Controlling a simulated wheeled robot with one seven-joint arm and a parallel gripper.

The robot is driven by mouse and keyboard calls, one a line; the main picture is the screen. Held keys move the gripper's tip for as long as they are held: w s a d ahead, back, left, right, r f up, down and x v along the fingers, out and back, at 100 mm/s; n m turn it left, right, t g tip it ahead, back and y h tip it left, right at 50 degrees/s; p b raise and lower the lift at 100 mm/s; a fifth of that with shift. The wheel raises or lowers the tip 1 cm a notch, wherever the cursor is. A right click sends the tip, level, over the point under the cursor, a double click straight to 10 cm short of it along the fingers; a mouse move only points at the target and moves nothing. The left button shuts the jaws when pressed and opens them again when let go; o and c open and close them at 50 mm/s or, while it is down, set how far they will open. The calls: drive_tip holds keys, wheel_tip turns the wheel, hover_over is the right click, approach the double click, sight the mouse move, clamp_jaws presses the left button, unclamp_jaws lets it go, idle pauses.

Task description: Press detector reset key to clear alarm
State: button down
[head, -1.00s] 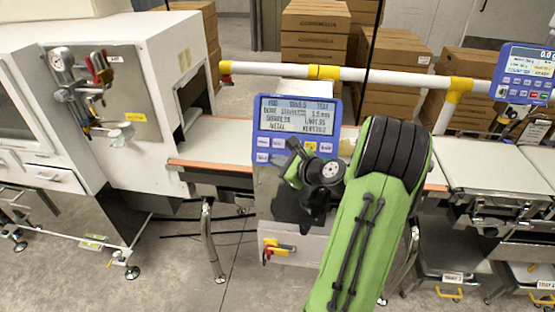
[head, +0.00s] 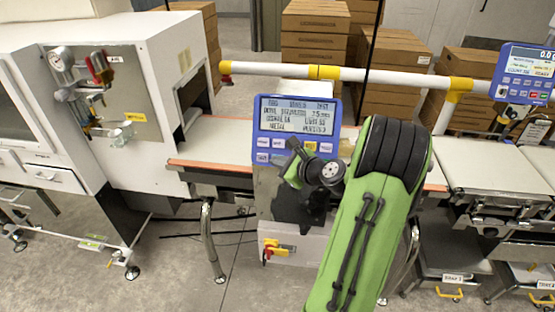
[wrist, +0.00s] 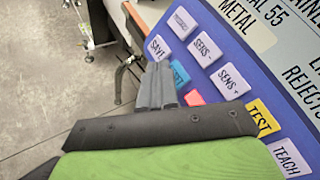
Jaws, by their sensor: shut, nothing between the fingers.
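The detector's blue control panel (head: 297,130) stands upright behind my gripper, with a lit text screen above its keys. In the wrist view (wrist: 205,48) its keys read PRODUCT, SENS-, SENS+, SAVE, TEST and TEACH. A blue key (wrist: 180,74) and a red key (wrist: 194,98) sit in the lower row, both partly covered by my fingers. The blue key's label is partly hidden, and I cannot read any label on the red one. My gripper (wrist: 158,68) is shut and empty, its tips close in front of the keys beside SAVE. I cannot tell whether they touch the panel.
A red-and-yellow switch (head: 278,250) is on the cabinet below the panel. A white rail (head: 390,77) runs behind the panel. A white machine (head: 150,60) stands left, belts (head: 490,168) lie right, and stacked cartons (head: 315,35) stand behind.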

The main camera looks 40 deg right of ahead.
drive_tip(key=shift+w+d+f, duration=0.15)
drive_tip(key=shift+w+d, duration=0.1)
drive_tip(key=shift+d, duration=0.05)
drive_tip(key=shift+w+d+f+p, duration=0.2)
drive_tip(key=shift+d+p, duration=0.1)
drive_tip(key=shift+p, duration=0.05)
idle(0.6)
drive_tip(key=shift+a+r, duration=0.1)
drive_tip(key=shift+s+a+r, duration=0.3)
drive_tip(key=shift+s+a, duration=0.15)
drive_tip(key=shift+a, duration=0.05)
drive_tip(key=shift+s+a+r+p, duration=0.2)
drive_tip(key=shift+s+a+r, duration=0.25)
drive_tip(key=shift+a, duration=0.15)
drive_tip(key=shift+s+a+r+p, duration=0.15)
drive_tip(key=shift+s+a+r, duration=0.15)
drive_tip(key=shift+s+a, duration=0.25)
drive_tip(key=shift+s+a+r+p, duration=0.2)
drive_tip(key=shift+s+a+r, duration=0.2)
drive_tip(key=shift+a, duration=0.25)
drive_tip(key=s+a+r, duration=0.1)
drive_tip(key=s+a, duration=0.1)
drive_tip(key=s+a+r+p, duration=0.1)
drive_tip(key=a, duration=0.1)
drive_tip(key=shift+s+a+r, duration=0.1)
drive_tip(key=shift+r, duration=0.25)
